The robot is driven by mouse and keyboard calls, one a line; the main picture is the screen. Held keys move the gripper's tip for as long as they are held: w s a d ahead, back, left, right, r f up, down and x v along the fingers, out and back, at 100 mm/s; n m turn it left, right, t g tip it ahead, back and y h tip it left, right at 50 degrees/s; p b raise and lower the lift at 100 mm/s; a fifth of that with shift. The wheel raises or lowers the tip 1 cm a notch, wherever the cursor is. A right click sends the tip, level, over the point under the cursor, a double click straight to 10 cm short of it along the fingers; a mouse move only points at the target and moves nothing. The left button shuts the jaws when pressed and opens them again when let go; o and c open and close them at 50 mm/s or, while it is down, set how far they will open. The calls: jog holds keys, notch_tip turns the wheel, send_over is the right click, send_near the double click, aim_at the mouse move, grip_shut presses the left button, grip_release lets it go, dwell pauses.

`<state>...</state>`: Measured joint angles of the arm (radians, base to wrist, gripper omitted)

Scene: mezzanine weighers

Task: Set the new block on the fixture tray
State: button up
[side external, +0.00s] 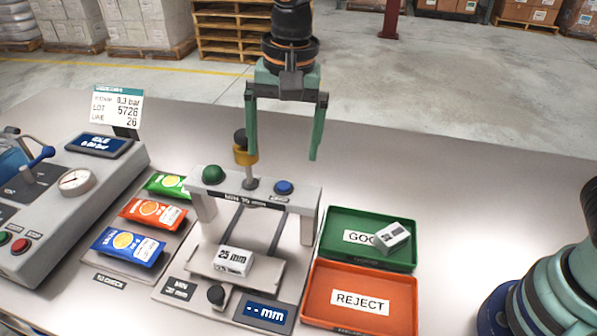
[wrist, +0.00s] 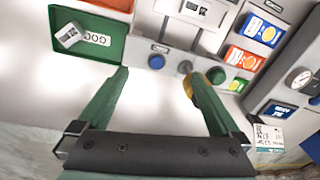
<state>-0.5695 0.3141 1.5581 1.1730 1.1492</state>
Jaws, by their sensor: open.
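A white block marked 25 mm (side external: 234,261) rests on the pale fixture tray (side external: 268,277) under the gauge frame; its top also shows in the wrist view (wrist: 195,7). A second white block (side external: 393,237) lies at an angle in the green GOOD bin, also seen in the wrist view (wrist: 69,36). I cannot tell which one is the new block. My gripper (side external: 281,160) is open and empty, raised behind the gauge frame, apart from both blocks. In the wrist view my gripper (wrist: 156,75) has its fingers spread, with bare table between them.
The gauge frame (side external: 258,195) has green and blue buttons and a yellow-collared plunger (side external: 244,155) close to one finger. The green GOOD bin (side external: 340,220) and orange REJECT bin (side external: 390,314) stand to its right. Sachets (side external: 153,212) and a control console (side external: 80,195) are left. Table behind is clear.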

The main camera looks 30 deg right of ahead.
jog(key=s+d+r+n+t, duration=0.1)
jog(key=s+d, duration=0.4)
jog(key=d, duration=0.7)
jog(key=s+d+r+n+t, duration=0.1)
jog(key=s+d+n+t, duration=0.2)
jog(key=d, duration=0.9)
jog(key=s+n, duration=0.2)
jog(key=shift+d+r+n+t+h, duration=0.3)
jog(key=shift+d+r, duration=0.05)
jog(key=shift+d, duration=0.05)
